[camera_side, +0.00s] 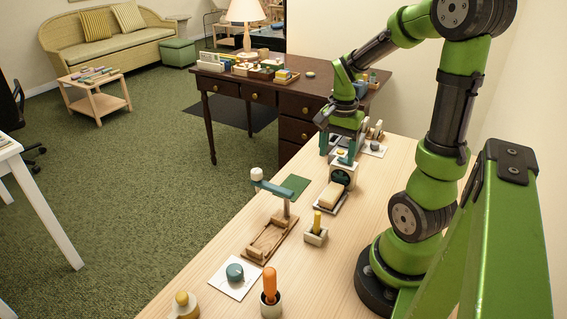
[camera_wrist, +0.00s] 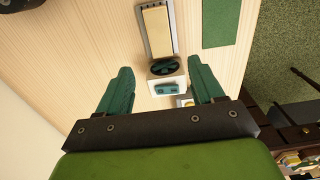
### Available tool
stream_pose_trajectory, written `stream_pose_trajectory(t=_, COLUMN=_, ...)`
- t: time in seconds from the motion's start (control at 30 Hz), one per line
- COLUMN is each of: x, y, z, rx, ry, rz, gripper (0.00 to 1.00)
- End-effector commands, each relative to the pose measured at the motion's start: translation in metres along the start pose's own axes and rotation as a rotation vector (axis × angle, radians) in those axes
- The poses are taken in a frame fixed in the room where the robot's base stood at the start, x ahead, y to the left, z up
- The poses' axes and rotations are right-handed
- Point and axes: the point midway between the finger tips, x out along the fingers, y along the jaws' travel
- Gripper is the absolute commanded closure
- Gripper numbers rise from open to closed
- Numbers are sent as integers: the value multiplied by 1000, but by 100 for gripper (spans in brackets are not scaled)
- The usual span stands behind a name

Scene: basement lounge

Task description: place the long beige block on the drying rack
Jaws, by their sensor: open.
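The long beige block (camera_side: 331,194) lies flat on a thin grey-edged base on the table, directly in front of a white box with a dark round fan (camera_side: 342,177). In the wrist view the block (camera_wrist: 156,30) rests lengthwise on this grey base (camera_wrist: 173,48), its near end beside the fan box (camera_wrist: 168,78). The base may be the drying rack; I cannot tell for sure. My gripper (camera_side: 341,151) is open above the fan box, apart from the block. In the wrist view its teal fingers (camera_wrist: 160,66) are spread with nothing held between them.
A wooden stand with a teal arm (camera_side: 270,238), a small block holder with a yellow peg (camera_side: 316,234), an orange-handled tool (camera_side: 269,290) and a teal knob on a white card (camera_side: 235,275) stand nearer. A green mat (camera_wrist: 217,22) lies beside the base. Small items (camera_side: 374,140) stand behind.

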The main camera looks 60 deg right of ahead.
Motion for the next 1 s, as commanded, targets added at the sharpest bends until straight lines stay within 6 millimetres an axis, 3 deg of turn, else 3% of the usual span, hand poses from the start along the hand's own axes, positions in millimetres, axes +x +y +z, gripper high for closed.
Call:
stream_pose_trajectory(t=0.07, x=-8, y=-4, z=6, rx=-33, ry=6, rz=-19, gripper=33)
stream_pose_trajectory(t=0.17, x=-24, y=-16, z=31, rx=-171, ry=30, rz=-93, gripper=33)
stream_pose_trajectory(t=0.3, x=-58, y=-34, z=96, rx=-513, ry=89, rz=-275, gripper=33)
stream_pose_trajectory(t=0.4, x=-79, y=-34, z=143, rx=-761, ry=135, rz=-410, gripper=33)
stream_pose_trajectory(t=0.5, x=-95, y=-28, z=179, rx=-960, ry=176, rz=-525, gripper=33)
stream_pose_trajectory(t=0.6, x=-105, y=-21, z=203, rx=-1095, ry=207, rz=-605, gripper=33)
stream_pose_trajectory(t=0.73, x=-110, y=-16, z=215, rx=-1168, ry=226, rz=-651, gripper=33)
stream_pose_trajectory(t=1.0, x=-110, y=-16, z=216, rx=-1172, ry=227, rz=-653, gripper=33)
